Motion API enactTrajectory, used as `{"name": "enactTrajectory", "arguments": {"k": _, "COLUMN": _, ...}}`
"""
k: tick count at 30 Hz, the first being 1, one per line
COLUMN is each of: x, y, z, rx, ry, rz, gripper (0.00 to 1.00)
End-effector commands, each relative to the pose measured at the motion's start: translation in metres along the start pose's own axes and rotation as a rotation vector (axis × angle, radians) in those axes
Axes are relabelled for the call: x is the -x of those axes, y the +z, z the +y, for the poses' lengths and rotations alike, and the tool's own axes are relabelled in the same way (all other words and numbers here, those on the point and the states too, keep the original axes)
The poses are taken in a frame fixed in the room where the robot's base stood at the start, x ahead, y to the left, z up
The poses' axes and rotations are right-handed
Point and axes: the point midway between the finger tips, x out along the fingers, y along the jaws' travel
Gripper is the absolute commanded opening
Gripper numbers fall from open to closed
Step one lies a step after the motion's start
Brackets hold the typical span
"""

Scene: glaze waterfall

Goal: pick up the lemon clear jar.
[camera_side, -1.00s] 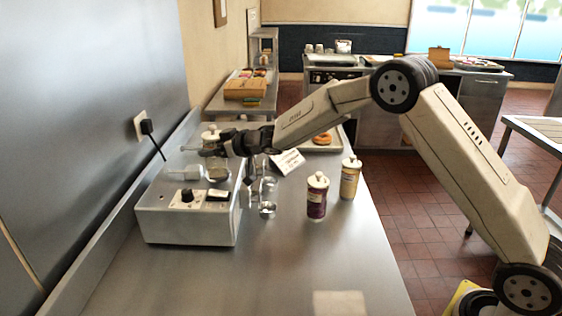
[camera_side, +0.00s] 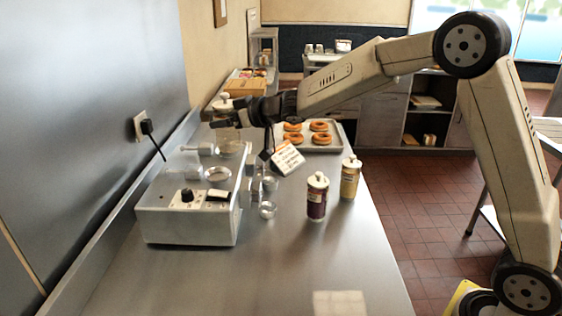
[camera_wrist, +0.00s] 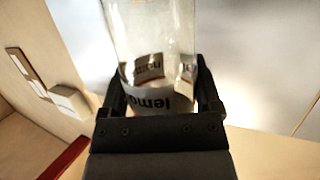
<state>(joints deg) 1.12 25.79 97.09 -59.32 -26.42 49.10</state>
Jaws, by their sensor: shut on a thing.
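The lemon clear jar, a see-through jar with a dark-lettered label, shows in the wrist view (camera_wrist: 155,45) between my gripper's fingers (camera_wrist: 160,100). Part of the word "lemon" is readable on its label. The jar looks roughly upright, above the metal machine (camera_side: 190,222).
A purple-labelled jar (camera_side: 317,200) and a yellow-labelled jar (camera_side: 350,180) stand on the counter to the right. A tray with doughnuts (camera_side: 340,149) and a sign card (camera_side: 287,158) lie behind. The front counter is mostly clear.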

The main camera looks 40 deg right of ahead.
Motion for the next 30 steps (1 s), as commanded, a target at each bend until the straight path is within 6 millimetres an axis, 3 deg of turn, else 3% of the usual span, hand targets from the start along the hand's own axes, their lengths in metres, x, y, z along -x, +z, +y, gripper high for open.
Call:
{"name": "enactTrajectory", "arguments": {"k": 6, "x": 0.035, "y": -0.007, "z": -0.010, "rx": 0.001, "ry": 0.000, "rz": 0.006, "gripper": 0.00}}
{"name": "enactTrajectory", "arguments": {"k": 15, "x": 0.068, "y": -0.011, "z": -0.020, "rx": 0.001, "ry": 0.000, "rz": 0.006, "gripper": 0.00}}
{"name": "enactTrajectory", "arguments": {"k": 30, "x": 0.081, "y": -0.012, "z": -0.024, "rx": 0.000, "ry": 0.000, "rz": 0.004, "gripper": 0.00}}
